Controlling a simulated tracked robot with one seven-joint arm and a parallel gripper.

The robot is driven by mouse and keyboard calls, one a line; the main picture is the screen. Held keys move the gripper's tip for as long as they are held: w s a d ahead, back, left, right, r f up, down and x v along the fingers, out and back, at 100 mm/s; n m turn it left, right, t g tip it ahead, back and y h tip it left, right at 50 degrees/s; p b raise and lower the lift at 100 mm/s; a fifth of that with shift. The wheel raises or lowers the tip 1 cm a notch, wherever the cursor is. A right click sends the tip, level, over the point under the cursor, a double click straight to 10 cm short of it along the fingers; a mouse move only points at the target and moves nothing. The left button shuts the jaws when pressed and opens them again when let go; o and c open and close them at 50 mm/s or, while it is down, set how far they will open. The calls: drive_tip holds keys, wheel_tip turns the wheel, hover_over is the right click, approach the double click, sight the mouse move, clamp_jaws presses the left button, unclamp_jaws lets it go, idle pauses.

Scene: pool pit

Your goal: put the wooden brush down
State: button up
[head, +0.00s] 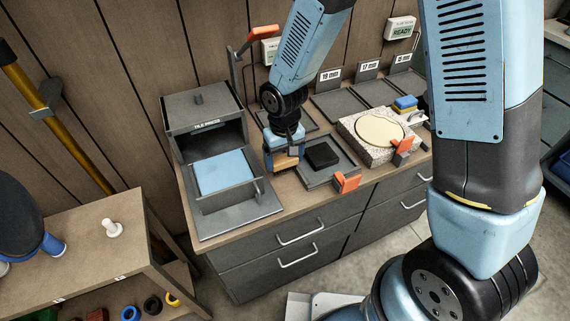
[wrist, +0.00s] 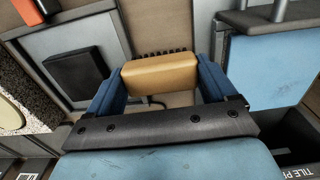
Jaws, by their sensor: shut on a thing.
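The wooden brush (wrist: 160,72) is a tan block, with a row of dark bristles along its far edge in the wrist view. My gripper (wrist: 158,84) is shut on it, one blue finger at each end. In the head view the brush (head: 287,161) shows as a tan strip low in my gripper (head: 283,157), over the wooden counter between the tile press and a grey tray. I cannot tell whether the brush touches the counter.
The tile press (head: 203,118) with a blue tile (head: 223,172) stands left. A grey tray (head: 318,177) holding a black block (head: 322,155) lies right, with an orange clamp (head: 347,182) at its front. A speckled slab (head: 360,147) is farther right. Bare counter (head: 243,219) is narrow.

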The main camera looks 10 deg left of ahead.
sight(284, 164)
drive_tip(key=shift+w+f, duration=0.15)
drive_tip(key=shift+f, duration=1.65)
drive_tip(key=o, duration=0.8)
drive_tip(key=shift+c, duration=0.2)
wheel_tip(284, 164, up, 12)
drive_tip(key=shift+a+f, duration=0.1)
drive_tip(key=shift+r, duration=0.2)
